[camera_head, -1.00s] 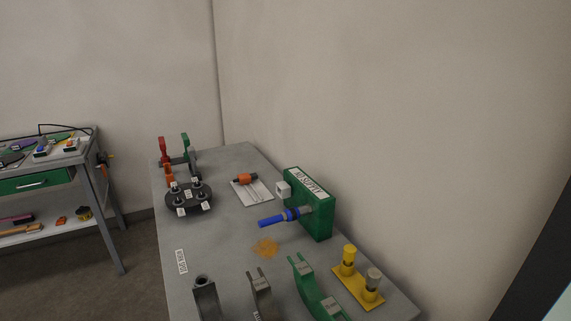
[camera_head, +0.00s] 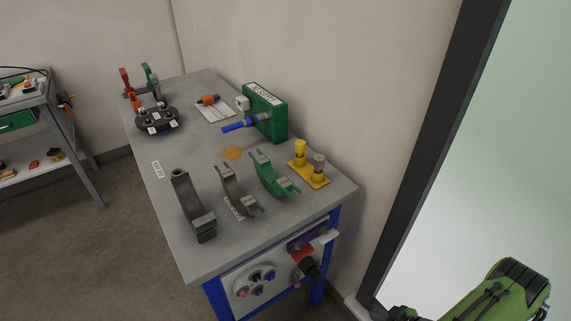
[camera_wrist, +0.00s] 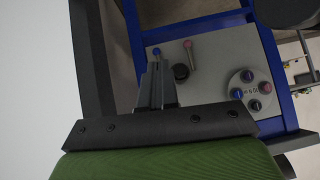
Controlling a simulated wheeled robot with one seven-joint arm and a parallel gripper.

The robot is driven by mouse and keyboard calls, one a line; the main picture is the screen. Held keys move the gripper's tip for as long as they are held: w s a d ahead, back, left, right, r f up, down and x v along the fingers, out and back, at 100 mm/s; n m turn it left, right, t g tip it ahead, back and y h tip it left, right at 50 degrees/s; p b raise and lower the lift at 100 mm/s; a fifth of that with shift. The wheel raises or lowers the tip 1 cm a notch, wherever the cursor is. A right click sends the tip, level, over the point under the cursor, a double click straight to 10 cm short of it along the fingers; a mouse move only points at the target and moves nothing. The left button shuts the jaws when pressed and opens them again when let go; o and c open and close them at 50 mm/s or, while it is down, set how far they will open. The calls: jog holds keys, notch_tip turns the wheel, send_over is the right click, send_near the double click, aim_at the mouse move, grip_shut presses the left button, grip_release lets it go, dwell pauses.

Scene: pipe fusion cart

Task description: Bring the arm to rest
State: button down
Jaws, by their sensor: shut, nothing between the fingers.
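My arm (camera_head: 500,292) is green and black and shows at the lower right of the head view, to the right of the cart and in front of the pale panel. My gripper is outside the head view. In the wrist view my gripper (camera_wrist: 158,72) points away from the green wrist, its dark fingers together with nothing between them. Beyond the fingers, the front panel (camera_wrist: 213,98) of the cart shows, with levers and a round knob plate.
The grey cart top (camera_head: 205,258) holds several clamp parts, a green supply box (camera_head: 268,112), a yellow stand (camera_head: 308,172) and a dark round holder (camera_head: 157,122). A tool bench (camera_head: 75,150) stands at the left. A dark door frame (camera_head: 425,150) rises right of the cart. Floor (camera_head: 90,265) at left is clear.

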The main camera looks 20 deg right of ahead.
jog(key=w+a+r+g+p, duration=0.1)
jog(key=w+a+r, duration=0.2)
jog(key=r, duration=0.7)
jog(key=w+a+r+n+g+p, duration=0.1)
jog(key=w+a+r+g+p, duration=0.15)
jog(key=r, duration=0.75)
jog(key=w+a+r+g+p, duration=0.1)
jog(key=w+a+r, duration=0.25)
jog(key=r, duration=0.75)
jog(key=s+a+r+m+h+p, duration=0.1)
jog(key=s+a+r, duration=0.1)
jog(key=a+r, duration=0.3)
jog(key=s+a+r+h+p, duration=0.1)
jog(key=s+a+r+h, duration=0.1)
jog(key=r, duration=0.5)
jog(key=s+a+r+m+t+h+p, duration=0.1)
jog(key=s+a+r+m+t, duration=0.1)
jog(key=s+r, duration=0.6)
jog(key=s+a+m, duration=0.1)
jog(key=s+a, duration=0.1)
jog(key=shift+a+m+p, duration=0.35)
jog(key=shift+m, duration=0.05)
jog(key=shift+w, duration=0.15)
